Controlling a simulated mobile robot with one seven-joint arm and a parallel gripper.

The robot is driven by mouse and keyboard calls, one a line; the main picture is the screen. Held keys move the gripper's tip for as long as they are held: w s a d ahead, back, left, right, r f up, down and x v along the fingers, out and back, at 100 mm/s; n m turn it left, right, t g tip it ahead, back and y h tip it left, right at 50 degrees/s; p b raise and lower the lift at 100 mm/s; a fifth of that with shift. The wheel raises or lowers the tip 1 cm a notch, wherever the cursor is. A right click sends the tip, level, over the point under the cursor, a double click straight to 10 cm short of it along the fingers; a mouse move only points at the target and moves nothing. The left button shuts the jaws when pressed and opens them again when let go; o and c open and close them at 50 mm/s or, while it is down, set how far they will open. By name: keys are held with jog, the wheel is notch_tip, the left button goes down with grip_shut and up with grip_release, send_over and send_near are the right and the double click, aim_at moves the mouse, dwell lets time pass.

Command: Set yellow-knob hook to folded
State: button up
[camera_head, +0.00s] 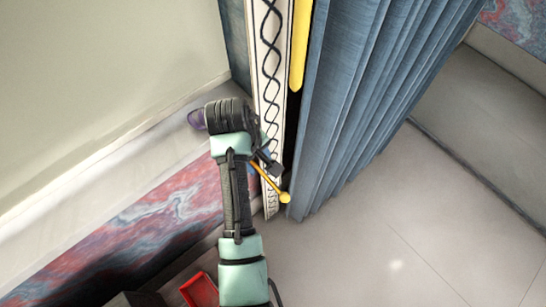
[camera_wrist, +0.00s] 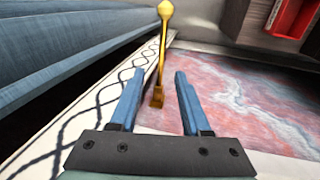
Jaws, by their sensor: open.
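The yellow-knob hook (camera_head: 270,182) is a thin golden rod with a round yellow knob at its end. In the head view it slants down and right from beside my gripper (camera_head: 272,165), and its knob is at the lower right. In the wrist view the hook (camera_wrist: 161,50) stands out from a small base, with the knob at the top of the picture. My gripper (camera_wrist: 157,73) is open with two blue fingers. The hook's base shows in the gap between them, and the rod extends beyond the fingertips. I cannot tell whether either finger touches it.
A white panel with a black wavy pattern (camera_head: 270,60) stands beside the hook. Blue pleated curtain (camera_head: 355,90) hangs to its right, with a yellow strip (camera_head: 299,50) between. A marbled red-blue surface (camera_head: 150,235) lies left, with a red box (camera_head: 199,290) below. The pale floor at right is clear.

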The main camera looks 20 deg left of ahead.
aim_at(269, 180)
jog(key=x, duration=0.4)
jog(key=b+x, duration=0.1)
jog(key=x, duration=0.7)
jog(key=shift+s+d+f, duration=0.3)
jog(key=shift+s+d, duration=0.05)
grip_shut()
dwell(1.0)
